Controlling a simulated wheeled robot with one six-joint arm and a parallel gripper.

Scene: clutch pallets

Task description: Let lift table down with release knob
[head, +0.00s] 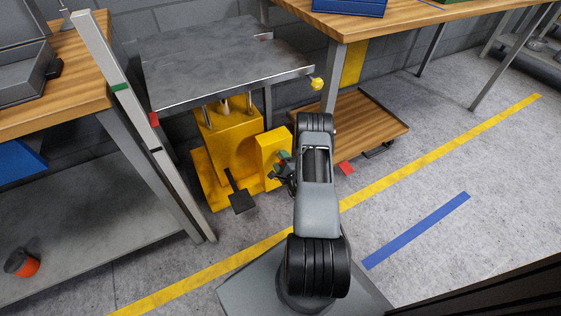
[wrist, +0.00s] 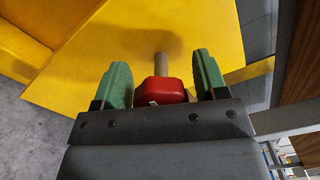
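The lift table has a grey metal top (head: 215,60) held up on posts above a yellow base (head: 228,140). A yellow box (head: 272,155) stands at the right of the base. In the wrist view a red release knob (wrist: 165,90) on a short shaft sticks out from a yellow panel (wrist: 145,40). My gripper (wrist: 162,80) is open, with one green finger pad on each side of the knob and visible gaps between. In the head view my gripper (head: 282,170) is beside the yellow box, and my arm hides part of it. The knob is not clear there.
A black pedal (head: 242,201) sticks out in front of the base. A yellow ball (head: 317,84) is at the tabletop's right corner. A grey upright post (head: 140,120) stands left, and a wooden cart (head: 365,125) stands right.

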